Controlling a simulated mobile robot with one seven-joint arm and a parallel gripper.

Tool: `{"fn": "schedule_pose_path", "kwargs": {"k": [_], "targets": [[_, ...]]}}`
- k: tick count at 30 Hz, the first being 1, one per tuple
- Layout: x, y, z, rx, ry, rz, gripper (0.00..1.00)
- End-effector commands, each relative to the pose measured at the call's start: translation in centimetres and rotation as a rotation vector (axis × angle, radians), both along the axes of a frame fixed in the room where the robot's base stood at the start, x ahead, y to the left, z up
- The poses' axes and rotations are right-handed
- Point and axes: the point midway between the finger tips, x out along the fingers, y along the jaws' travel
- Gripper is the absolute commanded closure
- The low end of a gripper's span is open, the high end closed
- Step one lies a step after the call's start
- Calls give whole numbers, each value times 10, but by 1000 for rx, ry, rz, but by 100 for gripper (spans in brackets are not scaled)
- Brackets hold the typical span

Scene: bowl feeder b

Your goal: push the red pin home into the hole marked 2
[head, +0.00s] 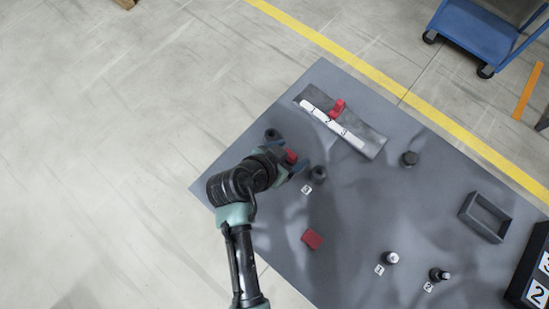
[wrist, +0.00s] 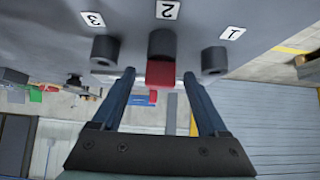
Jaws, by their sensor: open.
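The red pin (wrist: 160,74) shows as a red block end against the dark round boss (wrist: 161,43) under the label 2 (wrist: 167,9) in the wrist view. Its red end stands out of the boss; how deep it sits is hidden. My gripper (wrist: 159,75) is open, with one finger on each side of the red end and a visible gap on both sides. In the head view the red pin (head: 291,156) shows at my gripper (head: 290,163), which hides boss 2.
Boss 3 (wrist: 105,49) and boss 1 (wrist: 214,60) flank boss 2. The head view shows a numbered strip (head: 332,122) with a red piece (head: 337,108), a loose red block (head: 313,239), a dark open box (head: 485,217) and several small dark parts on the grey table (head: 350,210).

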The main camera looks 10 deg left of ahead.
Motion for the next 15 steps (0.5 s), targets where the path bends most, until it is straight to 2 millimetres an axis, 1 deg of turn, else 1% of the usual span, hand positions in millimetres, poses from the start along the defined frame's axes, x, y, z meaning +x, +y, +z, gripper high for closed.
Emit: {"fn": "schedule_pose_path", "kwargs": {"k": [1, 9, 15], "targets": [[-6, 5, 7, 1, -3, 4, 23], [-38, 26, 45, -1, -1, 3, 23], [-53, 36, 63, -1, -1, 1, 23]]}}
